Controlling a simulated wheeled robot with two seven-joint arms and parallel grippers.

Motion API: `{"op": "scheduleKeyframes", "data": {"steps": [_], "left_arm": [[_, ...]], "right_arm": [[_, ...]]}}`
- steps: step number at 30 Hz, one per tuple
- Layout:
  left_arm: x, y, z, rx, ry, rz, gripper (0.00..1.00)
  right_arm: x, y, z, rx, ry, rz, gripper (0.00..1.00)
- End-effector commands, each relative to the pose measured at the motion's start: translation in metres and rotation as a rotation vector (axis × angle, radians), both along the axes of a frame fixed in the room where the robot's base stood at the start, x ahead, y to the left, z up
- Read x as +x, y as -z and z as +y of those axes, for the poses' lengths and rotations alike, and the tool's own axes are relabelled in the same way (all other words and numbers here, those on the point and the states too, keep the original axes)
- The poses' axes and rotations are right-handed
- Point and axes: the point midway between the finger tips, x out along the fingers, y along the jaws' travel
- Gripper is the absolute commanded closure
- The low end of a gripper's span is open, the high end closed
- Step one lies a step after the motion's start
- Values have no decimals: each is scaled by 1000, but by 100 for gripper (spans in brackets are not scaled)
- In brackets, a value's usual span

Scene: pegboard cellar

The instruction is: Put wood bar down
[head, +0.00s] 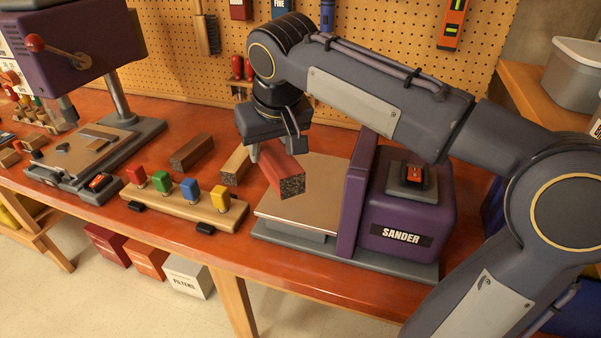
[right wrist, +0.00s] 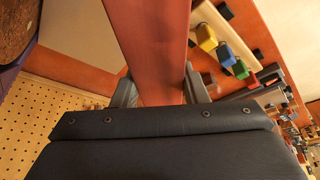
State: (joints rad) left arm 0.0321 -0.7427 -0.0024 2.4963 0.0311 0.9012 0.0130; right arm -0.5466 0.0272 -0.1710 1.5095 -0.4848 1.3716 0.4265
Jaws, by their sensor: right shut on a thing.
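The wood bar (head: 284,178) is reddish with a dark, rough end face. My right gripper (head: 275,150) is shut on it, and the bar juts from the jaws toward the front in the head view. The bar appears over or beside the left edge of the sander's tan table (head: 315,187); I cannot tell whether it touches anything. In the right wrist view the red bar (right wrist: 152,45) runs up from between the two fingers (right wrist: 160,88). My left gripper is not in view.
The purple sander (head: 405,213) stands right of the bar. A pale bar (head: 236,165) and a brown bar (head: 191,152) lie to the left on the orange bench. A wooden rack (head: 185,210) with colored pegs sits in front. A drill press (head: 90,150) stands far left.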

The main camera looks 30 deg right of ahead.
Motion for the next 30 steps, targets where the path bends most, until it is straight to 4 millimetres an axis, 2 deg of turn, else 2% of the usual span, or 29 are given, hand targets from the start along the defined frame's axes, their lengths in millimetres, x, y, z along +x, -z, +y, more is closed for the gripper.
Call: {"op": "scheduleKeyframes", "data": {"steps": [2, 6, 9, 16, 22, 30], "left_arm": [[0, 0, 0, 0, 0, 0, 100], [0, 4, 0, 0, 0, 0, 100], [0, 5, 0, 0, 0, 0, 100], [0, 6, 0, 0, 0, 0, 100], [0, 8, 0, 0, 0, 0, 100], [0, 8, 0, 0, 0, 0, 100]], "right_arm": [[5, 9, -21, 1, 7, 0, 88], [11, 37, -40, 0, 3, 3, 88], [15, 50, -50, 0, 2, 1, 88], [19, 65, -62, 0, 1, 1, 88], [19, 93, -64, 0, -2, 2, 88], [20, 98, -64, 0, -1, -1, 88]]}}
